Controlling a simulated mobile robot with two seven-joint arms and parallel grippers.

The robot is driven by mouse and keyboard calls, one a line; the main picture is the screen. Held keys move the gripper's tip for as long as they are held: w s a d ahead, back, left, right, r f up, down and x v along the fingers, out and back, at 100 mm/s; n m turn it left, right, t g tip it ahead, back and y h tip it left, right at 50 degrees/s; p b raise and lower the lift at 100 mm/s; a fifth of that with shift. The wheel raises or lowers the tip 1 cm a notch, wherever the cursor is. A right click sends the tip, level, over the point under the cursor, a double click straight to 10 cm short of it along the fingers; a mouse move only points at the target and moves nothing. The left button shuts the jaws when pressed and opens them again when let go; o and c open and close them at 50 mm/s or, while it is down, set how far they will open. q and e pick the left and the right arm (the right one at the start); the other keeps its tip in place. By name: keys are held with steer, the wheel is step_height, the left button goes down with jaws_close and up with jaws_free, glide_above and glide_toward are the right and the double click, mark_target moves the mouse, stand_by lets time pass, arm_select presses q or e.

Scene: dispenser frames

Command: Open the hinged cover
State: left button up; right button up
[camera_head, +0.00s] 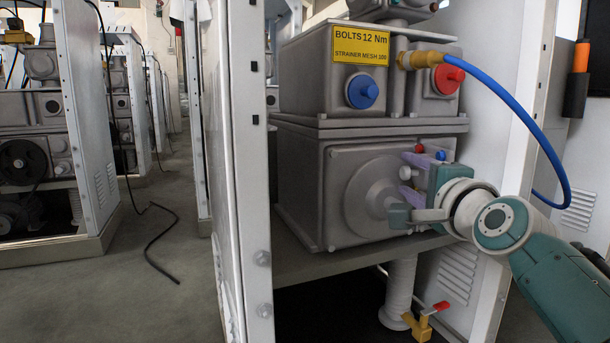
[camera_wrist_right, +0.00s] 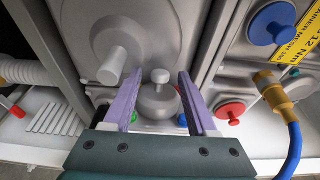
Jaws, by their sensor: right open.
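The grey dispenser's lower box (camera_head: 310,190) has a round raised plate (camera_head: 362,200) on its front, which may be the hinged cover; I cannot make out a hinge. The plate also shows in the right wrist view (camera_wrist_right: 90,35), with a stub cylinder (camera_wrist_right: 112,64) standing out from it. My right gripper (camera_head: 402,178) is at the plate's right side, its purple fingers apart. In the wrist view the open fingers (camera_wrist_right: 160,75) stand either side of a rounded grey fitting with a knob (camera_wrist_right: 160,93); contact is not visible. My left gripper is out of view.
Above is a box with a yellow sign (camera_head: 360,45), a blue cap (camera_head: 362,91) and a red cap (camera_head: 449,78). A blue hose (camera_head: 535,125) arcs down at right. A white frame post (camera_head: 240,170) stands at left. A yellow valve (camera_head: 421,328) is below.

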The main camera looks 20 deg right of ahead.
jaws_close()
stand_by(1.3)
